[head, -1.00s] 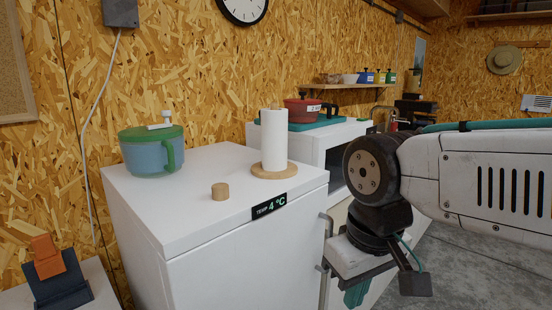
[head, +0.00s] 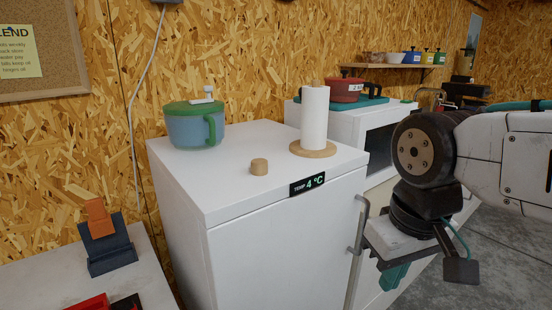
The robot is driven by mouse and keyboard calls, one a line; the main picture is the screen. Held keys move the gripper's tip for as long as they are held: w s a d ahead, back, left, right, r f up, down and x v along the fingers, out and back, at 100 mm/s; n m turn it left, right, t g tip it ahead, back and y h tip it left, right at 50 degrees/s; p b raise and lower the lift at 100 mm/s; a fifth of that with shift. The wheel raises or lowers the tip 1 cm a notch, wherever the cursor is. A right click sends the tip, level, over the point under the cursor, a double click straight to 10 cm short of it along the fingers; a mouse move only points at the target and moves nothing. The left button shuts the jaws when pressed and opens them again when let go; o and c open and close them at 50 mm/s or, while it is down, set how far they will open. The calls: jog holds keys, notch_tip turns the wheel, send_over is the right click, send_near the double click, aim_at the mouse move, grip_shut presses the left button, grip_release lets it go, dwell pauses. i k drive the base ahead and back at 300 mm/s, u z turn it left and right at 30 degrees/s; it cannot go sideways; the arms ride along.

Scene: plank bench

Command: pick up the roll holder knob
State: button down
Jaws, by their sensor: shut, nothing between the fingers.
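The roll holder knob (head: 259,166) is a small light wooden cylinder standing on top of the white fridge (head: 240,197), near its front edge. The paper roll holder (head: 314,149), with a white roll on a round wooden base, stands to its right and a little behind. My gripper (head: 395,274) hangs at the right, in front of the fridge's right side and lower than its top. Its green fingers are shut with nothing between them, well apart from the knob.
A green-lidded blue pot (head: 195,126) stands behind the knob to the left. A red pot (head: 346,90) sits on the white unit at the back right. An orange and dark stand (head: 106,240) is on the lower left surface. The fridge top around the knob is clear.

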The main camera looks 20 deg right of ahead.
aim_at(259, 167)
jog(key=z, duration=0.55)
jog(key=k, duration=1.3)
jog(key=z, duration=0.1)
jog(key=i, duration=0.45)
jog(key=u, duration=0.65)
jog(key=i, duration=1.2)
jog(key=z, duration=0.45)
